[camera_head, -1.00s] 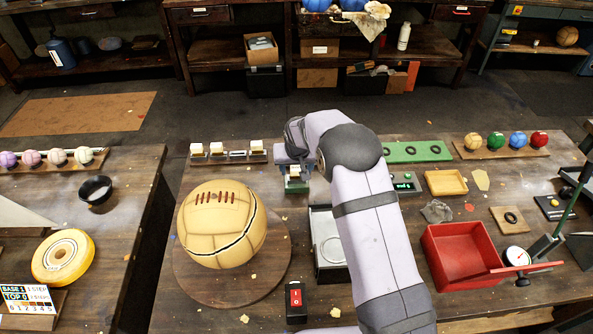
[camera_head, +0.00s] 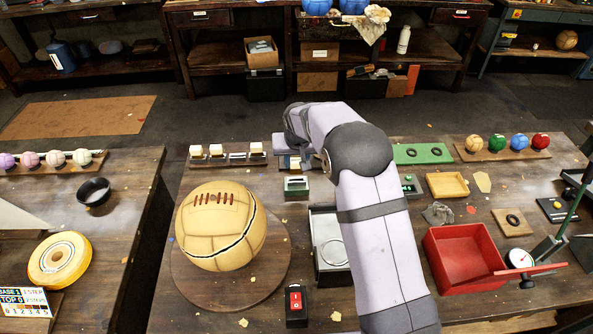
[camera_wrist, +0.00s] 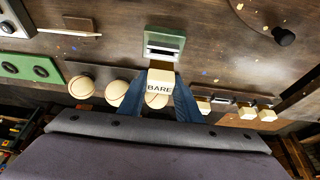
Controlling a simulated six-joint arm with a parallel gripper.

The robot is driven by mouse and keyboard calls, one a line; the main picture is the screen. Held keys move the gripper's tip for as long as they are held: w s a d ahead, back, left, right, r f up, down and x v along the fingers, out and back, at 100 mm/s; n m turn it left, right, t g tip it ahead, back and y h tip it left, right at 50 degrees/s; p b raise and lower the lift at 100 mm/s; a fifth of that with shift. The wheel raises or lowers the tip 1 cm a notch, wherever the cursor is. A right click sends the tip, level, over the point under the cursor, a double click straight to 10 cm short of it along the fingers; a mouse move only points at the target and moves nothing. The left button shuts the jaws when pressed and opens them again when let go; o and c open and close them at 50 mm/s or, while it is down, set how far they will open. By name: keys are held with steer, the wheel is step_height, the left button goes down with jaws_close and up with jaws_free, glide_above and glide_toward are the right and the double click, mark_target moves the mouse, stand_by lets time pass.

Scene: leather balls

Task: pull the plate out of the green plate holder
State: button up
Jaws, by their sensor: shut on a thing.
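My gripper (camera_head: 294,163) is at the back middle of the bench, partly hidden by my arm in the head view. In the wrist view its dark blue fingers (camera_wrist: 160,92) are shut on the cream head of a plate (camera_wrist: 159,80) marked "BARE". The green plate holder (camera_head: 296,186) stands on the bench just in front of the gripper. It also shows in the wrist view (camera_wrist: 176,40), with its slot uncovered. The plate head overlaps the holder's lower edge in that view, but the head view shows it lifted behind the holder. The plate's lower part is hidden.
A rack (camera_head: 230,161) with several cream-headed plates lies left of the holder. A big stitched ball (camera_head: 221,232) sits on a round board. Cream balls (camera_wrist: 81,87) lie close to the gripper in the wrist view. A green ring strip (camera_head: 422,154) lies right of my arm.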

mark_target(296, 160)
step_height(296, 160, up, 6)
steer(key=shift+f+b, duration=0.1)
steer(key=shift+b, duration=0.55)
steer(key=shift+f, duration=0.25)
steer(key=shift+f+b, duration=1.45)
steer(key=shift+f, duration=0.8)
steer(key=shift+d, duration=0.1)
